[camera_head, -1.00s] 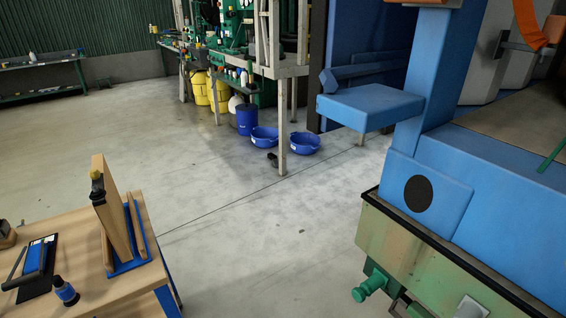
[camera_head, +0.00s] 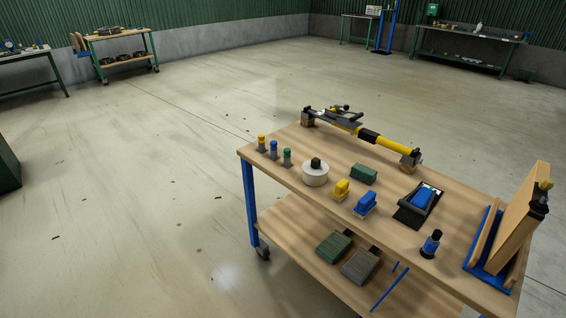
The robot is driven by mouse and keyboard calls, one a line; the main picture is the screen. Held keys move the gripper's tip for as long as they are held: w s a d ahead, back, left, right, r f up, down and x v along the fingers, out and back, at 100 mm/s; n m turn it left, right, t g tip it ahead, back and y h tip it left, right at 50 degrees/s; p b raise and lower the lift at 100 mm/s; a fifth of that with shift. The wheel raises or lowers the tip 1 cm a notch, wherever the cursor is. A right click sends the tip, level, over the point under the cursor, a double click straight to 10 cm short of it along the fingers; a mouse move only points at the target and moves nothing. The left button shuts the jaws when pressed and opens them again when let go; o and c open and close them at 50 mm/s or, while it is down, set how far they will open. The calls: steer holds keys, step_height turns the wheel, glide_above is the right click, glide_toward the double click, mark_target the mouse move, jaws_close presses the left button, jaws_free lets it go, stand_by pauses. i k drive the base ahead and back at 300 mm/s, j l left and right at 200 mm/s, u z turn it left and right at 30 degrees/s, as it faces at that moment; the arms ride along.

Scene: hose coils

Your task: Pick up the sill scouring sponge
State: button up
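No thing in view is clearly marked as the sill scouring sponge. A dark green block (camera_head: 364,174), which looks like a scouring pad, lies on the wooden top of the cart (camera_head: 318,217). A second green block (camera_head: 333,247) and a grey-brown block (camera_head: 361,265) lie side by side on the cart's lower shelf (camera_head: 295,240). They are too small to tell which is a sponge. My gripper is not in view.
Near the green block stand a white round tub (camera_head: 315,175), a yellow-handled brush (camera_head: 341,189) and a blue-handled one (camera_head: 366,204). A yellow-and-black tool (camera_head: 378,141) lies along the back edge. A wooden panel (camera_head: 512,230) stands at right. The floor (camera_head: 130,180) left is open.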

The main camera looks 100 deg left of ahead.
mark_target(366, 175)
steer(key=u, duration=2.55)
steer(key=z, duration=2.6)
steer(key=u, duration=2.55)
steer(key=i+j, duration=0.3)
steer(key=i+z, duration=0.05)
steer(key=i, duration=0.05)
